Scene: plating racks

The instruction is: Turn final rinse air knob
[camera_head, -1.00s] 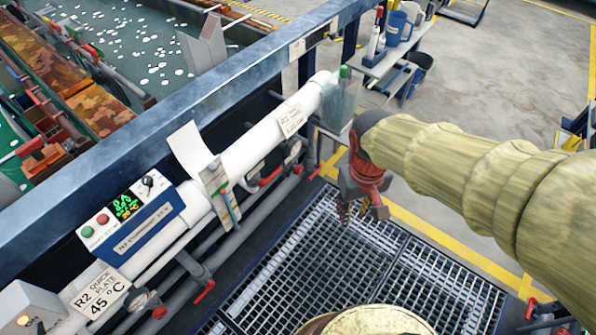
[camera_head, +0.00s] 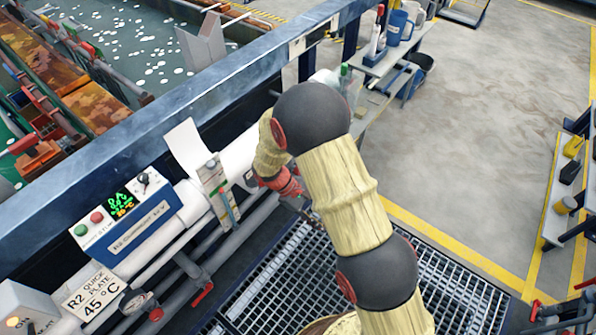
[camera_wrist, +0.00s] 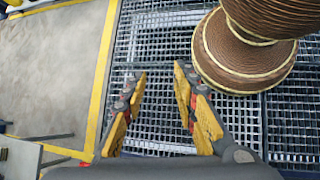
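I cannot tell which control is the final rinse air knob; no readable label in view names it. A small dark knob (camera_head: 144,180) sits on the sloped top of a blue-and-white control box, left of my gripper. Red-handled valves (camera_head: 203,293) sit on the grey pipes below the box. My gripper (camera_head: 305,213) is by the pipes, right of the control box, partly hidden by my arm. In the wrist view my gripper (camera_wrist: 158,76) has two yellow fingers apart with nothing between them, above the floor grating. No knob shows in the wrist view.
A blue rail (camera_head: 160,118) runs along the tank edge above the pipes. A floor grating (camera_head: 290,285) lies below my arm.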

